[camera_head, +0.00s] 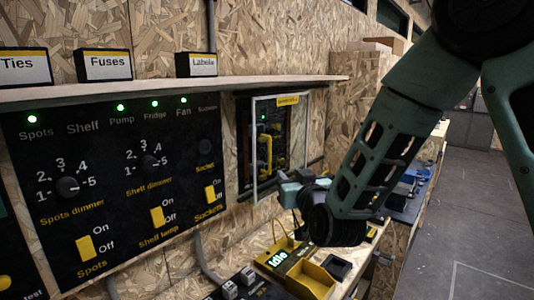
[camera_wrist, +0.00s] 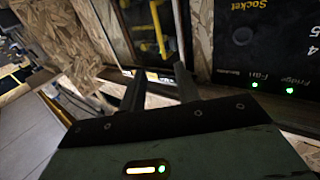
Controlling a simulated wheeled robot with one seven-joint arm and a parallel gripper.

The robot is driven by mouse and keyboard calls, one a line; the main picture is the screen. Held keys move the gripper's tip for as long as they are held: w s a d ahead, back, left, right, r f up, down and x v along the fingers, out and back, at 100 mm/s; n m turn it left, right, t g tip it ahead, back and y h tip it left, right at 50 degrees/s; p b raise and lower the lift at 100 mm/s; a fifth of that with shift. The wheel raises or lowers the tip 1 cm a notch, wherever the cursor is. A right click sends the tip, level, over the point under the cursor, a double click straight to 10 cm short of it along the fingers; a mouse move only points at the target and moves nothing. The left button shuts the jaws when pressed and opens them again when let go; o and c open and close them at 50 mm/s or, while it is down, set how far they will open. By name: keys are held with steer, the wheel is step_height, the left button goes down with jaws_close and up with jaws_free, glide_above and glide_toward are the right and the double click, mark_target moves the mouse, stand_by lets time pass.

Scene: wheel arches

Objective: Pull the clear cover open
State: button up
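The clear cover (camera_head: 254,150) is a pale-framed see-through pane over a dark wall box, with a yellow label (camera_head: 288,100) at its top. Yellow parts (camera_head: 266,155) show through it. I cannot tell whether it is fully shut or slightly ajar. My gripper (camera_head: 284,180) is at the cover's lower area in the head view, partly hidden by my wrist. In the wrist view, which looks upside down, my gripper (camera_wrist: 160,85) has two dark fingers apart with a gap between them. The cover's frame (camera_wrist: 178,30) runs close to one finger. Contact is unclear.
A black switch panel (camera_head: 110,190) with dials and yellow switches is left of the cover. A shelf (camera_head: 170,88) with label boxes runs above. A bench with yellow trays (camera_head: 305,280) lies below. Open floor (camera_head: 485,230) is at the right.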

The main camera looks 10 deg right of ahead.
mark_target(270, 154)
steer(key=w+p, duration=0.1)
steer(key=w, duration=0.4)
steer(key=w+p, duration=0.2)
steer(key=w, duration=0.4)
steer(key=w+p, duration=0.2)
steer(key=w, duration=0.4)
steer(key=shift+a, duration=0.35)
jaws_close()
